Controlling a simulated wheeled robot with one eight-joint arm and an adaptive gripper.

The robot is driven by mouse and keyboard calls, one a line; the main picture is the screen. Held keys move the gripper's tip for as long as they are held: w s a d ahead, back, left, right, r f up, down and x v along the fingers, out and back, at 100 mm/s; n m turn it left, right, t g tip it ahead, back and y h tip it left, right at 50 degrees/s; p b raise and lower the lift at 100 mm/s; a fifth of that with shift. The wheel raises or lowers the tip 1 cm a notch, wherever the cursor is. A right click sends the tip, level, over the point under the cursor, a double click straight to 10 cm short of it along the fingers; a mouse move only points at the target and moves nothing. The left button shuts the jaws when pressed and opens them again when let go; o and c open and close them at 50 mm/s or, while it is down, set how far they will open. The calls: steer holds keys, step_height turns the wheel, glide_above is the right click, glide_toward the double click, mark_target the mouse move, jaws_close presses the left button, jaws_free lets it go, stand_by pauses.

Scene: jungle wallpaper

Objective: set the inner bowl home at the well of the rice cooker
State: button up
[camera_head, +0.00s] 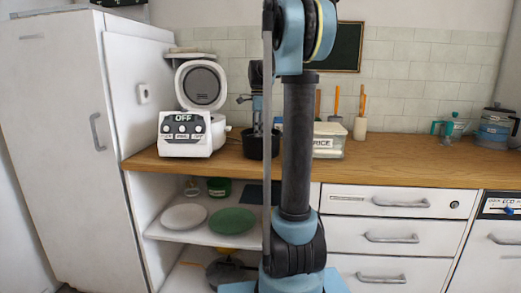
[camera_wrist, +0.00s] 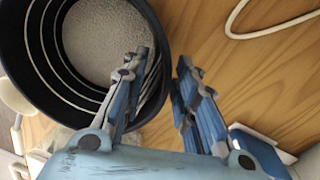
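The inner bowl (camera_head: 262,146) is a dark pot standing on the wooden counter, right of the rice cooker. In the wrist view the inner bowl (camera_wrist: 42,70) shows pale rings on its wall and white grains at the bottom. The rice cooker (camera_head: 184,137) is white, its lid (camera_head: 202,86) raised; its well is hidden from this angle. My gripper (camera_wrist: 163,66) is open at the bowl's rim. One finger is over the inside and the other outside, with a gap beside the wall. In the head view my gripper (camera_head: 257,108) points down at the bowl.
A white cord (camera_wrist: 255,33) lies on the counter. Plates sit on the shelf below. The counter further right is mostly clear before the kettle (camera_head: 495,127).

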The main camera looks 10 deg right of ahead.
steer(key=shift+f, duration=1.2)
jaws_close()
steer(key=shift+r, duration=0.1)
